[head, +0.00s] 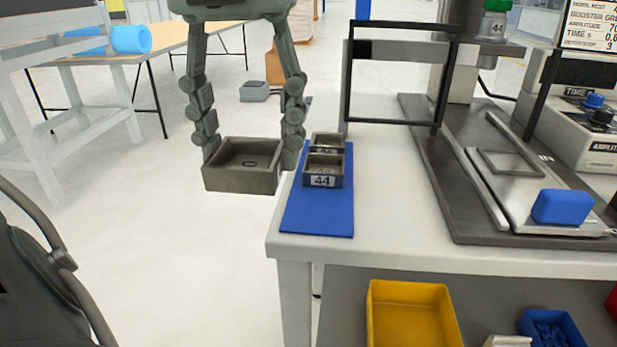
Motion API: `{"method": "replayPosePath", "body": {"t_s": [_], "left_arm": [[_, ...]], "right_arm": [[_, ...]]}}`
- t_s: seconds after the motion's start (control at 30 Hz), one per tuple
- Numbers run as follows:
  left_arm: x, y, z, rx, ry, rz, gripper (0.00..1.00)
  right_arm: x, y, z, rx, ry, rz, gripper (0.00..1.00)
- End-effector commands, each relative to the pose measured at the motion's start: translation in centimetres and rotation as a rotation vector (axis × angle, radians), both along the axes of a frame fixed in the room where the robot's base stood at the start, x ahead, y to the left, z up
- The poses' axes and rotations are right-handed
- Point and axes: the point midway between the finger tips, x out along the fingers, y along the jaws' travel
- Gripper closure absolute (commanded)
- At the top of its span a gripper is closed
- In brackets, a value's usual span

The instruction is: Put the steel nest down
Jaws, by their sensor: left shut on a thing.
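My left gripper (247,150) comes down from the top and is shut on the steel nest (240,180), a shallow grey-brown open block with a recess in its top. One finger is at each side of the nest. The nest is about level and in the picture lies left of the bench edge, with floor behind it. On the blue mat (318,215) stand two similar small blocks, the front one (323,172) labelled 44 and another (327,143) behind it. My right gripper is not in view.
The white bench (390,215) carries a black frame (347,85), a grey machine base (430,150) and a blue block (561,206). The mat's front part is bare. A yellow bin (412,312) and a blue bin (550,325) sit below.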

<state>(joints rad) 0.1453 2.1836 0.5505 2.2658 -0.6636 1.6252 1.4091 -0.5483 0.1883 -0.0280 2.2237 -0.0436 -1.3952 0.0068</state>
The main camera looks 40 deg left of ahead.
Motion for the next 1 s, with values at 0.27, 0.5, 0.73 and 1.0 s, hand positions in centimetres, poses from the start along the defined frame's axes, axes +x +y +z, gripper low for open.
{"method": "replayPosePath", "body": {"t_s": [0.27, 0.5, 0.73, 1.0], "left_arm": [[6.1, -0.1, -3.8, 0.0, 0.009, 0.0, 0.91], [9.9, -0.2, -5.9, 0.0, 0.004, -0.001, 0.91], [10.4, -0.2, -8.0, 0.0, 0.004, -0.002, 0.91], [10.5, -0.2, -10.2, 0.0, -0.001, 0.0, 0.91]], "right_arm": [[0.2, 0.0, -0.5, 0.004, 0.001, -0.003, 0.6], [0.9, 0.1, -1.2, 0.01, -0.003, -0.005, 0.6], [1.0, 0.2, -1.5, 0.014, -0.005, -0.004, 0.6], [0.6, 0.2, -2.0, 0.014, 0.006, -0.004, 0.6]]}}
